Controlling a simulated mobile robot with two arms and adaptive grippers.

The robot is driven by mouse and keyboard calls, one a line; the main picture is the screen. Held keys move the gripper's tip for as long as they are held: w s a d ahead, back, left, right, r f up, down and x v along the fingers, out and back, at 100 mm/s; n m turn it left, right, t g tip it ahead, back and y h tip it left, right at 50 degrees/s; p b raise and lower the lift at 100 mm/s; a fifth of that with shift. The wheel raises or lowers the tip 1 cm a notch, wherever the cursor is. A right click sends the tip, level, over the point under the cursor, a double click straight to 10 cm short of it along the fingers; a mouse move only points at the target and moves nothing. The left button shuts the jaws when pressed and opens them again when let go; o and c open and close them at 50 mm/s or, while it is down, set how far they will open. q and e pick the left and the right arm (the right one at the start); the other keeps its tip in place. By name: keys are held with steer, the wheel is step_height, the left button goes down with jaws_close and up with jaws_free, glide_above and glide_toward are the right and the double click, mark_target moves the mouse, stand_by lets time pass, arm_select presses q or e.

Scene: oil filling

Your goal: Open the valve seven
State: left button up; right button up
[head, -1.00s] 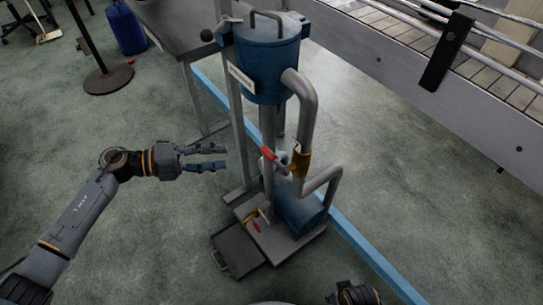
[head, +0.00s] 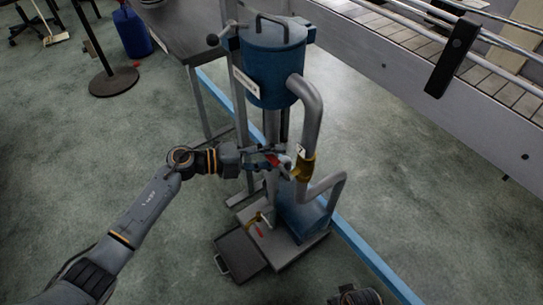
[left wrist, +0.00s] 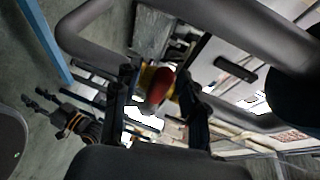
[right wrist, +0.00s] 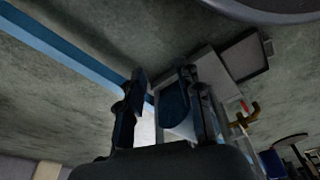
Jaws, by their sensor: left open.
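The valve (head: 305,168) is a brass-yellow body on the grey pipe, with a small white tag above it that appears to read 7. Its red handle (head: 273,160) points left. My left gripper (head: 270,158) is at the handle, fingers open. In the left wrist view the red handle end (left wrist: 160,86) lies between the two parted fingers of my left gripper (left wrist: 160,95), with yellow behind it. Whether a finger touches it I cannot tell. My right gripper (right wrist: 163,85) has its fingers apart with nothing between them, low near the front.
A blue tank (head: 268,65) stands above the pipe, with a blue lower vessel (head: 302,215) on a base. Another yellow valve with a red end (head: 257,224) sits low by a dark tray (head: 240,255). A conveyor (head: 420,70) runs along the right.

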arm_select(q)
steer(key=c, duration=0.9)
